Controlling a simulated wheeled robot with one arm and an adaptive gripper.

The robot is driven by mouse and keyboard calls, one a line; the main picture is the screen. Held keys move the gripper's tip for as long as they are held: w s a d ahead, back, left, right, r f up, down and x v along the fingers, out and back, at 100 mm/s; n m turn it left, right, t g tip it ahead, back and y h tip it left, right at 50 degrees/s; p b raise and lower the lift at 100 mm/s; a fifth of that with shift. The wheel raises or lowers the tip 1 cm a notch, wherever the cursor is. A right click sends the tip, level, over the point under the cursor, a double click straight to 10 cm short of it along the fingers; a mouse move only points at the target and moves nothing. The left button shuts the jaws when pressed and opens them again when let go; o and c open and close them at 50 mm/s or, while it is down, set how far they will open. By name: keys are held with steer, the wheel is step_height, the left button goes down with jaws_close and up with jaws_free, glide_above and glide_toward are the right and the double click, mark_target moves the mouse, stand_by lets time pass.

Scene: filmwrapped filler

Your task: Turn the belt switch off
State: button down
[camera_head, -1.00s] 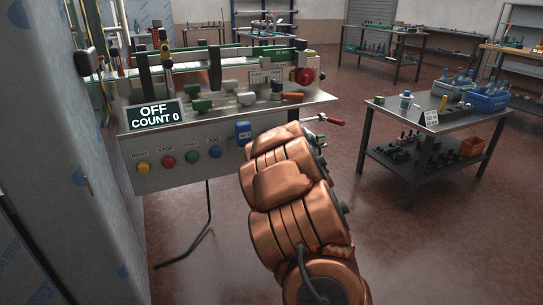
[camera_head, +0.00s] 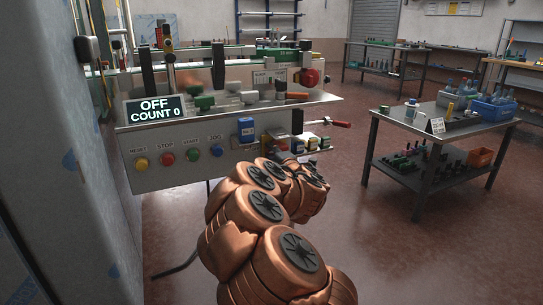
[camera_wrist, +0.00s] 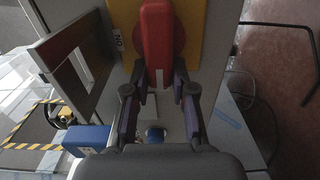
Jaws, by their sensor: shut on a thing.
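In the wrist view the belt switch's red handle (camera_wrist: 157,40) stands upright on a yellow plate (camera_wrist: 195,28), with an ON label beside it on the left. My gripper (camera_wrist: 159,84) has one finger on each side of the handle's lower end and is shut on it. In the head view the grey control panel (camera_head: 178,178) carries a display (camera_head: 155,109) reading OFF, COUNT 0. My copper-coloured arm reaches to the panel's lower right. It hides the gripper and the switch handle there.
Yellow, red, green and blue buttons line the panel front. A blue block (camera_head: 246,130) sits to their right, and a red-handled rod (camera_head: 340,124) sticks out at the right. A metal table (camera_head: 402,122) with blue crates stands at the right. The floor between is clear.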

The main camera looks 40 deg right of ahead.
steer(key=shift+f+n, duration=0.1)
steer(key=shift+n, duration=0.2)
steer(key=c, duration=1)
jaws_free()
steer(key=shift+o, duration=0.2)
steer(key=v, duration=0.7)
steer(key=shift+s, duration=0.25)
steer(key=shift+a, duration=0.1)
